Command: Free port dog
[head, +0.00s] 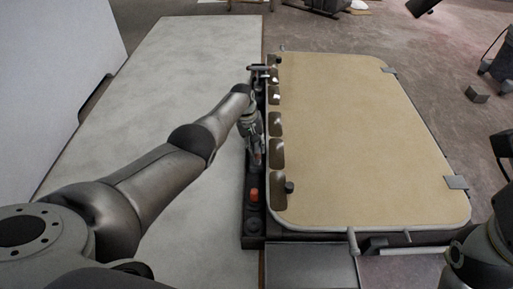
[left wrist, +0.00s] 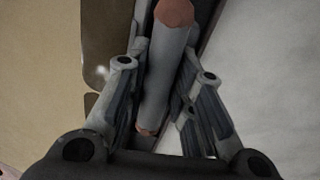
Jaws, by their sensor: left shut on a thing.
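My left gripper (head: 254,145) reaches down at the left edge of a tan hatch panel (head: 370,135). In the left wrist view, my left gripper (left wrist: 160,100) has its fingers on both sides of a grey lever with reddish ends (left wrist: 168,60). I take this lever to be the port dog, and the gripper is shut on it. In the head view the lever is mostly hidden by the gripper; a reddish bit (head: 257,158) shows below the fingers. My right gripper is out of view; only parts of my right arm show at lower right.
A dark rail (head: 253,222) with an orange-red knob (head: 254,194) runs along the panel's left edge. A dark T-shaped fitting (head: 260,70) stands at its far end. A crank-like handle (head: 352,240) sits at the near edge. The pale surface (head: 185,60) at left is clear.

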